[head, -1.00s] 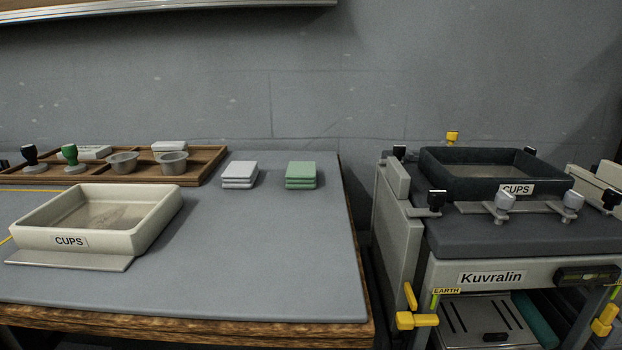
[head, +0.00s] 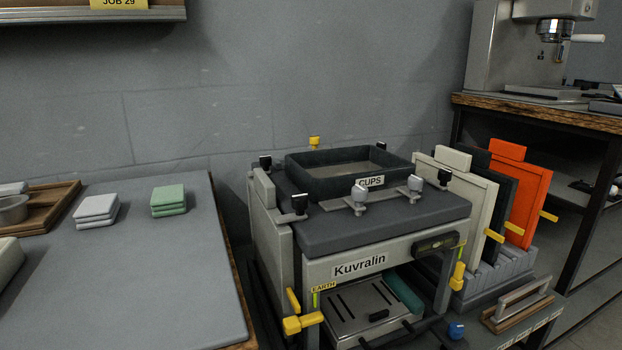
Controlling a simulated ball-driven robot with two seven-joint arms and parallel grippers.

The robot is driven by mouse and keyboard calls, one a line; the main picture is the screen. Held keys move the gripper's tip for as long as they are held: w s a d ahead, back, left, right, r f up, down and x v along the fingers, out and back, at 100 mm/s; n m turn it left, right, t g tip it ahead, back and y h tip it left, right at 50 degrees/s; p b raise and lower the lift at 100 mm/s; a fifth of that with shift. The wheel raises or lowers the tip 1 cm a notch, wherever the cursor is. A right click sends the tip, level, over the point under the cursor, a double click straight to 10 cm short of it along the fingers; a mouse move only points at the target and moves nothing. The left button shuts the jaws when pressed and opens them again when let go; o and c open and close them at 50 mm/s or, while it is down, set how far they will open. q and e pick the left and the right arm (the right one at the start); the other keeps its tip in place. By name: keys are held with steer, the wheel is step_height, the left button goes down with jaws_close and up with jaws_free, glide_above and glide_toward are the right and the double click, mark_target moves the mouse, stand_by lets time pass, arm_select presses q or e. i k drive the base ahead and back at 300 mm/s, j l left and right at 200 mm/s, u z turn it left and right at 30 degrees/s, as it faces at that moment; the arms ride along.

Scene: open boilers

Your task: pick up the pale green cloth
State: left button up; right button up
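The pale green cloth (head: 168,201) is a small folded stack in the head view. It lies on the grey mat of the workbench (head: 150,270), near the bench's back right corner. A similar white folded cloth (head: 97,211) lies just to its left, apart from it. Neither of my grippers shows in the head view, so their state and distance from the cloth are hidden.
Right of the bench stands the Kuvralin machine (head: 375,256) with a dark CUPS tray (head: 340,172) on top. Panels, including an orange one (head: 524,200), stand right of it. A wooden tray (head: 52,203) is at left. The mat before the cloths is clear.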

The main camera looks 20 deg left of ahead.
mark_target(168, 200)
steer(key=i+l+u, duration=0.5)
steer(key=u, duration=0.15)
steer(key=i+l+u, duration=0.2)
steer(key=l+u, duration=0.15)
